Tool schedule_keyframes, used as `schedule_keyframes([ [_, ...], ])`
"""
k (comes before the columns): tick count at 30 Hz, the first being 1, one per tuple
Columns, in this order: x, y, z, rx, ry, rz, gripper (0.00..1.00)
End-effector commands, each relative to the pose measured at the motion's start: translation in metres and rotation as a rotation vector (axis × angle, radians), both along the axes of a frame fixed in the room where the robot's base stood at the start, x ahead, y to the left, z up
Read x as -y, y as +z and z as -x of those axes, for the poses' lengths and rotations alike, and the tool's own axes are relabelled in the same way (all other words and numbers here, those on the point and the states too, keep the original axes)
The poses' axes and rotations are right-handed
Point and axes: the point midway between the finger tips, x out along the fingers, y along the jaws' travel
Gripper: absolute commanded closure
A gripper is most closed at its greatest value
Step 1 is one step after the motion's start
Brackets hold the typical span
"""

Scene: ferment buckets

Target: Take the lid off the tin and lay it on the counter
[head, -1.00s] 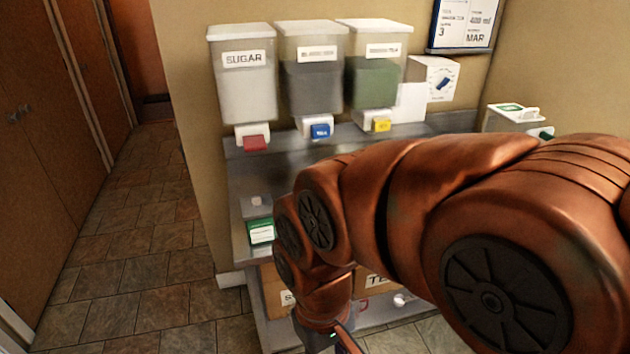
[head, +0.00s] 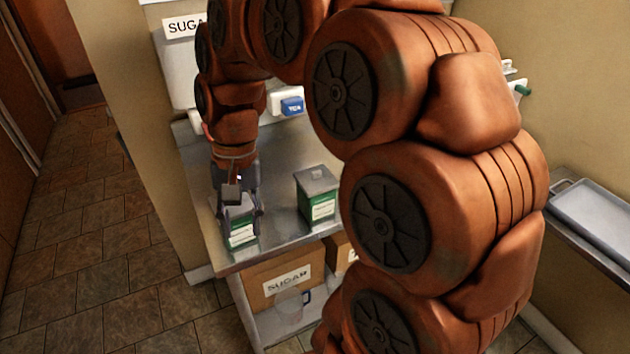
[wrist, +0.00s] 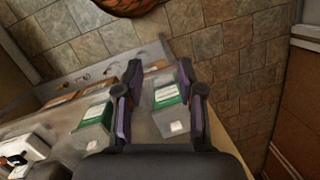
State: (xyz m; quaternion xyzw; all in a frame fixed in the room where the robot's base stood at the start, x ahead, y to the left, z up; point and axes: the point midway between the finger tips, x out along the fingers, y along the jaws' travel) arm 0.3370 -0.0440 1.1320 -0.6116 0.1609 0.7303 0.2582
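Two grey-lidded tins with green and white labels stand on the metal counter (head: 285,238). The left tin (head: 241,236) is near the counter's left front corner, and the other tin (head: 318,206) stands to its right. My gripper (head: 239,217) points down over the left tin, its fingers spread on either side of the tin's upper part. In the wrist view, the left tin (wrist: 168,95) shows between the open fingers (wrist: 160,72), with a small pale knob on its lid (wrist: 171,124). The other tin (wrist: 92,128) is outside the fingers. Contact cannot be told.
Behind my arm are a sugar dispenser (head: 180,70) and a blue dispenser tap (head: 291,106). A cardboard sugar box (head: 283,277) and a clear jug (head: 289,305) sit on the shelf below. A metal tray (head: 598,215) lies at right. Bare counter shows between the tins.

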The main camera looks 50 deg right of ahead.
Motion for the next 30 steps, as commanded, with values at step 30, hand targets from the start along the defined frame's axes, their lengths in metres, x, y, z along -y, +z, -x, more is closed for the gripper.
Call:
schedule_keyframes([
  [30, 0.308, -0.026, -0.087, -0.141, -1.269, -0.166, 0.61],
])
